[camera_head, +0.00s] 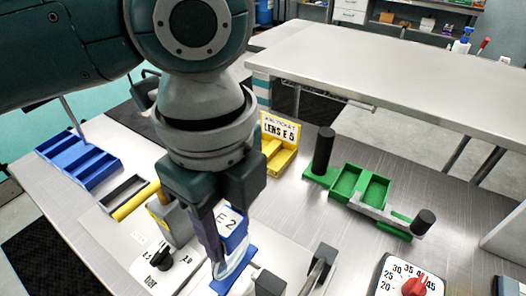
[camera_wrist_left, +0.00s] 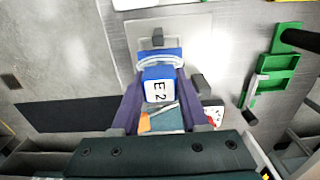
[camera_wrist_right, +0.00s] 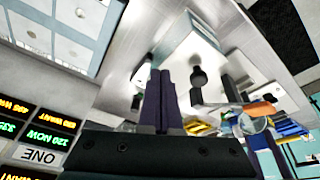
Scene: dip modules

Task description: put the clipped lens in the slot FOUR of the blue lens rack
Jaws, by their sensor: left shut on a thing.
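My left gripper (camera_head: 222,240) is shut on a blue clip (camera_head: 234,228) with a white label reading "E 2". The clip also shows between the purple fingers in the left wrist view (camera_wrist_left: 158,85). A clear round lens (camera_head: 233,264) is at the clip's lower end, beside a blue piece (camera_head: 245,258); I cannot tell whether they touch. The blue lens rack (camera_head: 76,160) lies at the far left of the table, apart from the gripper; its slot numbers are not readable. My right gripper (camera_wrist_right: 160,95) is shut and empty, its fingers together.
A yellow rack (camera_head: 276,158) with a "LENS E 5" card stands behind my left gripper. A green tray (camera_head: 345,182) with black posts is to the right. A dial with a black knob (camera_head: 160,257) is close to the left gripper; a red-knob dial (camera_head: 413,285) is front right.

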